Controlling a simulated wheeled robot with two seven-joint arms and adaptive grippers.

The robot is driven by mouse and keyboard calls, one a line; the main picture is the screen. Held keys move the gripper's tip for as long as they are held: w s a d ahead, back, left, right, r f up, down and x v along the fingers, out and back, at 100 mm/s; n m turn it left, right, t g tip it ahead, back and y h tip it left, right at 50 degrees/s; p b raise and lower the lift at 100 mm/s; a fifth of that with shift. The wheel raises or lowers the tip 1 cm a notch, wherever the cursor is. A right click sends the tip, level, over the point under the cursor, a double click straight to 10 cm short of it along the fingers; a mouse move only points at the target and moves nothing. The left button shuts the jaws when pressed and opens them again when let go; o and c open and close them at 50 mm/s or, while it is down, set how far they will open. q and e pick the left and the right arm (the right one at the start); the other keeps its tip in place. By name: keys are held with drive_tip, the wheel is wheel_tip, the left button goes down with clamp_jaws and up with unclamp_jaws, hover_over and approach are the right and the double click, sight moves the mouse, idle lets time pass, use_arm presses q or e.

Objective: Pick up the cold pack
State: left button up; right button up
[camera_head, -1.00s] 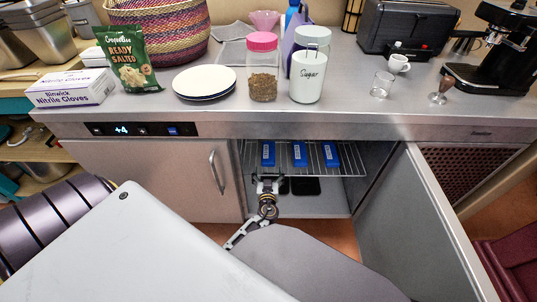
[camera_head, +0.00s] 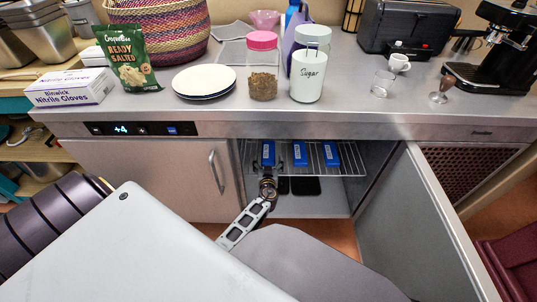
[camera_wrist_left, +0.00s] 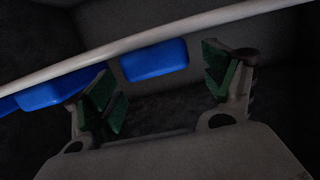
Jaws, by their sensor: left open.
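Three blue cold packs stand in a row on a wire shelf (camera_head: 345,168) inside the open under-counter fridge: a left one (camera_head: 268,152), a middle one (camera_head: 300,154) and a right one (camera_head: 331,154). My left gripper (camera_head: 268,170) is at the fridge opening, just in front of the left pack. In the left wrist view the open gripper (camera_wrist_left: 159,84) has green finger pads spread apart and nothing between them. A blue pack (camera_wrist_left: 153,60) shows ahead between the fingers, and another (camera_wrist_left: 65,88) is partly behind the left finger. My right gripper is not in view.
The fridge door (camera_head: 415,225) stands open at right; a closed door (camera_head: 150,180) is at left. A pale bar (camera_wrist_left: 200,22) crosses above the fingers in the wrist view. Dark flat items (camera_head: 305,186) lie below the shelf. The counter above holds jars, plates and appliances.

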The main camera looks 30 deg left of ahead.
sight(269, 151)
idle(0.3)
use_arm(q)
drive_tip(key=shift+x, duration=0.8)
drive_tip(key=shift+w+a+r, duration=0.1)
drive_tip(key=shift+w+a, duration=0.5)
drive_tip(key=shift+w, duration=0.35)
drive_tip(key=shift+w+a, duration=0.4)
drive_tip(key=shift+w, duration=0.2)
drive_tip(key=c, duration=1.2)
drive_tip(key=shift+c, duration=0.2)
